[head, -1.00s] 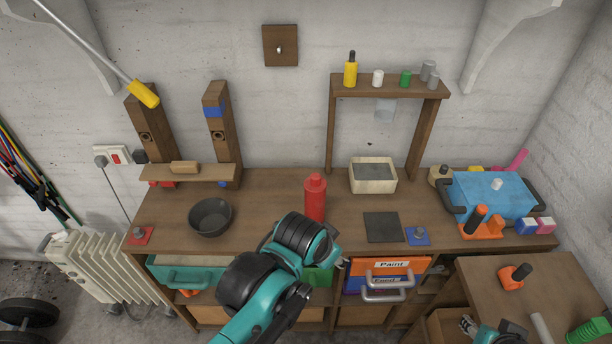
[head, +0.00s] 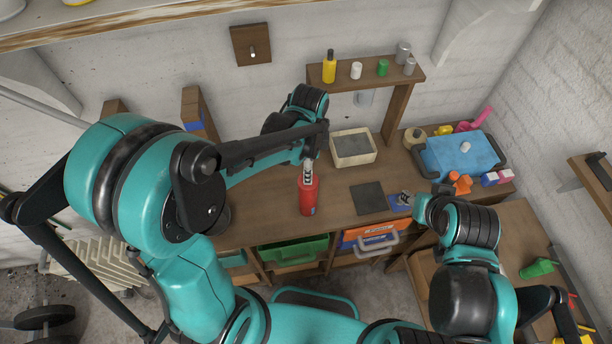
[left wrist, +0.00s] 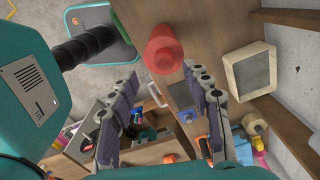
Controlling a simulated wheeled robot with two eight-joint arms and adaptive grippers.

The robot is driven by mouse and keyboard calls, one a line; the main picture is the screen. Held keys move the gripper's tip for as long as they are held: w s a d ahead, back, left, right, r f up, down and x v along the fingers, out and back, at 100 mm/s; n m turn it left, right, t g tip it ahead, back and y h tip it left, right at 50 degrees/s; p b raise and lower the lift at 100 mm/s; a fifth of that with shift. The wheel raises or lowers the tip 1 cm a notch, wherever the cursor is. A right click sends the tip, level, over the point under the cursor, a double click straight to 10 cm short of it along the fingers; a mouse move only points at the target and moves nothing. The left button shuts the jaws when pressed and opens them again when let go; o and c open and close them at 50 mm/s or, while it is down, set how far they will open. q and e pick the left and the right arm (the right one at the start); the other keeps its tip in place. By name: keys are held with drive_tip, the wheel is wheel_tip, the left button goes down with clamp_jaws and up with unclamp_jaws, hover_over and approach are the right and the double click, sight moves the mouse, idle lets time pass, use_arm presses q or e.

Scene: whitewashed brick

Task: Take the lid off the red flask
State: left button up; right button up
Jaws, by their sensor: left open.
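The red flask (head: 308,198) stands upright on the wooden bench. Its top is hidden behind my left gripper (head: 307,170) in the head view.
A cream box (head: 353,150) and a dark square plate (head: 367,198) lie right of the flask. A small shelf (head: 375,82) with bottles stands behind. A blue cooler (head: 460,155) is at the right end. The green drawer (head: 293,252) lies below.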

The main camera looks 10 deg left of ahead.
use_arm(q)
drive_tip(key=f, duration=0.4)
drive_tip(key=shift+w, duration=0.4)
drive_tip(key=shift+f, duration=0.45)
drive_tip(key=shift+s, duration=0.1)
clamp_jaws()
drive_tip(key=shift+r, duration=0.2)
